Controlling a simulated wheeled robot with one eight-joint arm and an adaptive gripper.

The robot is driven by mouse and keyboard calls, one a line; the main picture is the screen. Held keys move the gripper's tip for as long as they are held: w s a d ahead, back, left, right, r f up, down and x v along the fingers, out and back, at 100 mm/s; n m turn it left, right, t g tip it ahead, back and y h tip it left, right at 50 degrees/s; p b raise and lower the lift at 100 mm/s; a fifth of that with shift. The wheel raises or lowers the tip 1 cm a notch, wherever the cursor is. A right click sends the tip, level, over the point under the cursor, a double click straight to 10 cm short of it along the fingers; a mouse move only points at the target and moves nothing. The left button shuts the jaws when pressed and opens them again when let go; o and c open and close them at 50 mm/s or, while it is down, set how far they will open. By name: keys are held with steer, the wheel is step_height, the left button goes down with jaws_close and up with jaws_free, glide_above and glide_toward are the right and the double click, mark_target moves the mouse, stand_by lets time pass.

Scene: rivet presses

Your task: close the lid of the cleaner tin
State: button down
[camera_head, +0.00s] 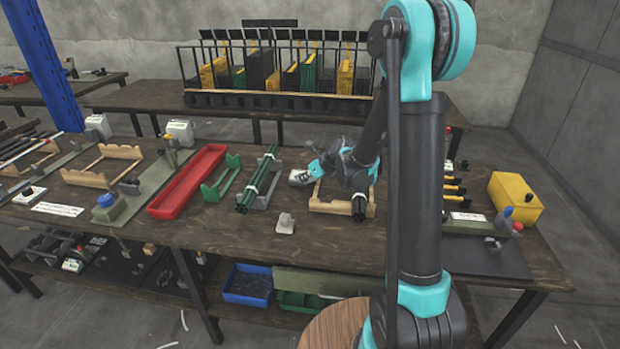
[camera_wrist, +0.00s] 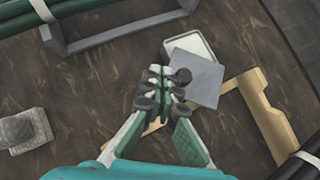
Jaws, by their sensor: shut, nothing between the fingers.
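The cleaner tin (camera_wrist: 188,46) is a small pale box at the top centre of the wrist view. Its grey square lid (camera_wrist: 205,78) is open, set at an angle and overlapping the near side of the tin. My gripper (camera_wrist: 160,78) is shut and empty, with its fingertips beside the lid's left edge; I cannot tell whether they touch it. In the head view the whitish tin (camera_head: 299,178) is partly hidden by my gripper (camera_head: 316,170), which is low over the table beside it.
A wooden cradle (camera_wrist: 262,115) stands right of the lid, with dark rods at its near right. A green rod bundle (camera_head: 259,180) in a grey holder lies to the left. A small grey block (camera_head: 285,224) sits near the front edge (camera_head: 330,268). Bare table lies between them.

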steer(key=shift+w+a, duration=0.3)
steer(key=shift+a, duration=0.45)
steer(key=shift+w, duration=0.1)
stand_by(0.8)
